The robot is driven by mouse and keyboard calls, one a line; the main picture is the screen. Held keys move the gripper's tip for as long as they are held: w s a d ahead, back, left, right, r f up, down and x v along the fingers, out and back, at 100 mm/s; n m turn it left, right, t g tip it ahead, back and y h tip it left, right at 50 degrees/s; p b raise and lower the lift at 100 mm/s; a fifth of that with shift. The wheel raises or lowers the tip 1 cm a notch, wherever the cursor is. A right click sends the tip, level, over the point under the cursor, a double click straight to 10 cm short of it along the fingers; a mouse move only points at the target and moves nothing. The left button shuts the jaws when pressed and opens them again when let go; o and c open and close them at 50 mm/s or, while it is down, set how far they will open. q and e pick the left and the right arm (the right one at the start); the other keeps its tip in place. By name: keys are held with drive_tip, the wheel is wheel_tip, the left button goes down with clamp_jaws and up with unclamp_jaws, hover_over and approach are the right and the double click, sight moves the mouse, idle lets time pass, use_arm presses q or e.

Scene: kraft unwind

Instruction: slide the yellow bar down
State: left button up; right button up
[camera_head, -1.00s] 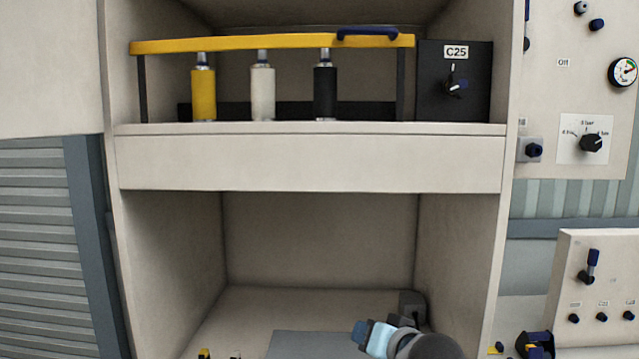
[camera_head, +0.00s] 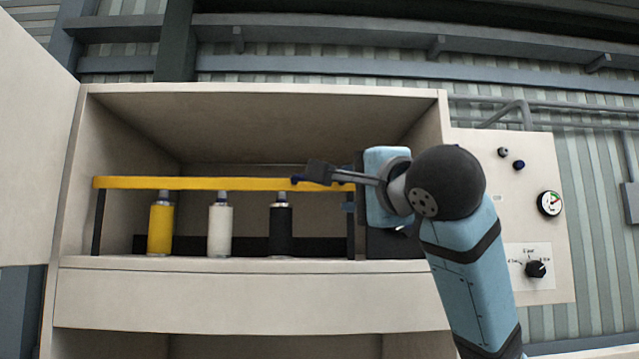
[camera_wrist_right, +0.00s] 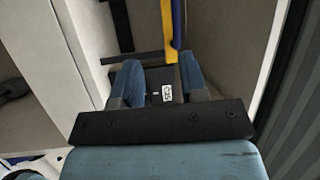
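The yellow bar (camera_head: 200,183) runs level across the upper front of the cabinet's open compartment, above a yellow, a white and a black canister. A dark blue handle (camera_head: 297,180) sits near its right end, mostly hidden behind my right gripper (camera_head: 318,172). That gripper reaches in from the right at bar height. In the right wrist view, its two blue-padded fingers (camera_wrist_right: 160,75) stand apart with nothing clearly held between them. The yellow bar (camera_wrist_right: 168,30) and blue handle (camera_wrist_right: 177,22) show just beyond the right finger; contact cannot be told. My left gripper is out of view.
The yellow canister (camera_head: 160,228), white canister (camera_head: 220,228) and black canister (camera_head: 281,228) stand on the shelf under the bar. The black C25 box (camera_head: 392,244) is at right, partly behind my arm. A panel with a gauge (camera_head: 550,203) and knob (camera_head: 536,269) is farther right.

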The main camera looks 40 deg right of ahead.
drive_tip(key=shift+m, duration=0.4)
drive_tip(key=w+d+r+p, duration=0.1)
drive_tip(key=w, duration=0.3)
drive_tip(key=w+r+p, duration=0.1)
drive_tip(key=w+p, duration=0.1)
drive_tip(key=w, duration=0.2)
drive_tip(key=w+d+r+p, duration=0.1)
drive_tip(key=w+r, duration=0.1)
drive_tip(key=w, duration=0.2)
drive_tip(key=shift+d+r+p, duration=0.1)
drive_tip(key=shift+d+p, duration=0.2)
clamp_jaws()
